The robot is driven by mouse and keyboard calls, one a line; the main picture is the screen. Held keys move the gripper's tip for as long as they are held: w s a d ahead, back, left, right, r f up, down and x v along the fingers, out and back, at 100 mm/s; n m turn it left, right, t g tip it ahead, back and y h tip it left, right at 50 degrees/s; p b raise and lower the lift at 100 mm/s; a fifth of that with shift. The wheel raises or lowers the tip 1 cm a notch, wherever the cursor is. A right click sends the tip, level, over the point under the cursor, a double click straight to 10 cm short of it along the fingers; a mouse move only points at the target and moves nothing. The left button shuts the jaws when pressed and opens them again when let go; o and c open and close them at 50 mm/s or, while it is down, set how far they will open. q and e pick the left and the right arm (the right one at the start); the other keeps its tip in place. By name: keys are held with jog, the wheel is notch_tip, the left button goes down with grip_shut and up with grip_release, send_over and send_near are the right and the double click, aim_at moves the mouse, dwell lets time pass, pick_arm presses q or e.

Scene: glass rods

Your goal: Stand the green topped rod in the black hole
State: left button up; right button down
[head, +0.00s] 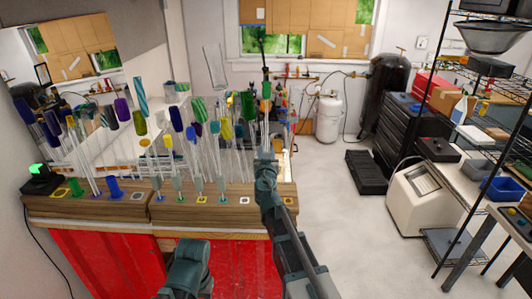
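A rod with a plain green top (266,90) rises directly above my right gripper (265,155), in line with it. Its lower part is hidden behind the gripper. My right gripper is over the right part of the wooden bench, among the clear rods; its fingers are too small and dark to show whether they close on the rod. My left gripper (190,252) is low, in front of the bench's front edge, apart from the rods; its fingers cannot be made out. Small coloured square markers line the bench front; I cannot make out a black one.
Many clear rods with coloured tops, such as a yellow top (226,130) and a dark blue top (177,119), crowd the bench (130,207). A small black device with a green light (38,171) stands at its left end.

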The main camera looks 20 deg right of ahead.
jog(key=shift+a, duration=0.1)
jog(key=shift+d, duration=0.25)
jog(key=shift+a+f+b, duration=0.1)
jog(key=shift+f+b, duration=1.25)
jog(key=shift+b, duration=0.05)
